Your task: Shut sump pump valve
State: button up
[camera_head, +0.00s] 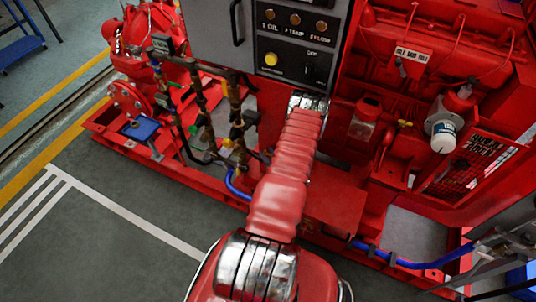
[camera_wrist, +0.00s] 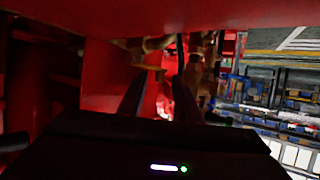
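In the head view, brass valves and pipes (camera_head: 237,115) stand at the left of the red pumpset, with small yellow and green parts on them. I cannot tell which is the sump pump valve. My red-sleeved arm reaches up to the right of these pipes, and its gripper end is hidden from this view. In the wrist view, my gripper (camera_wrist: 158,82) shows as two dark fingers standing apart, with nothing clearly held between them. A brass-coloured fitting (camera_wrist: 148,68) with a yellowish edge lies just beyond the fingertips. More brass pipework (camera_wrist: 206,70) is at the right finger's side. The view is dark.
A grey control panel (camera_head: 292,40) is above my arm's end. A red engine (camera_head: 440,50) with a white filter (camera_head: 441,130) fills the right. A red surface (camera_wrist: 200,14) lies close along the wrist view's top. Open floor (camera_head: 110,220) is at the lower left.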

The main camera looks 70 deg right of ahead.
jog(key=shift+c, duration=0.7)
grip_shut()
jog(key=shift+w+m, duration=0.1)
jog(key=shift+m, duration=0.2)
jog(key=shift+w+d+m+g+h, duration=0.1)
jog(key=shift+d+m+g+h, duration=0.05)
jog(key=shift+m+g+h, duration=0.45)
jog(key=shift+d+g+h, duration=0.1)
jog(key=shift+g+h, duration=0.2)
jog(key=shift+o, duration=0.7)
grip_release()
jog(key=shift+f, duration=0.1)
jog(key=shift+d, duration=0.1)
